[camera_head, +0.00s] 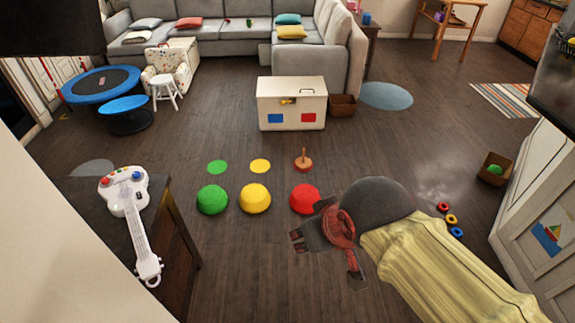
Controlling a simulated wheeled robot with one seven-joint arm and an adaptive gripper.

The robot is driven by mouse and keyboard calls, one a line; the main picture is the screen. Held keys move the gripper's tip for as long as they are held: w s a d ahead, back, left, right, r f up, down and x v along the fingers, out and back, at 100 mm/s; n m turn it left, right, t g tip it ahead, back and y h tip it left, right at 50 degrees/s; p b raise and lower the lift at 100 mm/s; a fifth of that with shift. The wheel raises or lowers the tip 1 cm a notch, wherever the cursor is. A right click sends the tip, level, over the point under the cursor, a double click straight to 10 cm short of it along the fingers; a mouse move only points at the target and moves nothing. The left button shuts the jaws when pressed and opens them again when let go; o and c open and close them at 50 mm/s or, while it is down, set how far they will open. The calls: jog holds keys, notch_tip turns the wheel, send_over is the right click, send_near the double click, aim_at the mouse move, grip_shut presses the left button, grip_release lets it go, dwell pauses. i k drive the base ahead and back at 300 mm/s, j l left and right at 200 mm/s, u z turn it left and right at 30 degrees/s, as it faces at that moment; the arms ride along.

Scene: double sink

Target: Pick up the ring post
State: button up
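The ring post (303,163) is a small wooden peg standing upright on a round orange-brown base. It stands on the floor just behind the red dome (305,198), with no rings visible on it. My gripper (327,258) reaches in from the lower right, in front of and to the right of the red dome in the picture. Its two fingers are spread apart with nothing seen between them. It is apart from the post. Red, yellow and blue rings (452,219) lie on the floor to the right of my arm.
Yellow (255,198) and green (212,199) domes stand left of the red one, with flat yellow and green discs behind. A white chest (292,103) stands farther back. A dark cabinet (178,237) bearing a toy guitar (130,205) is at left. Floor around the post is mostly clear.

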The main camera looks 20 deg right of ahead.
aim_at(303, 163)
jog(key=i+l+u, duration=0.15)
jog(key=u, duration=0.15)
jog(key=i+l+u, duration=0.25)
jog(key=l, duration=0.15)
jog(key=l+u, duration=0.3)
jog(key=i+l+u, duration=0.1)
jog(key=l, duration=0.5)
jog(key=i+l, duration=0.2)
jog(key=l, duration=0.4)
jog(key=i+l+u, duration=0.15)
jog(key=l, duration=0.4)
jog(key=i+l+u, duration=0.1)
jog(key=l, duration=0.55)
jog(key=i+l+u, duration=0.1)
jog(key=l, duration=0.5)
jog(key=i+l, duration=0.1)
jog(key=l, duration=0.7)
jog(key=i+l, duration=0.1)
jog(key=l, duration=0.7)
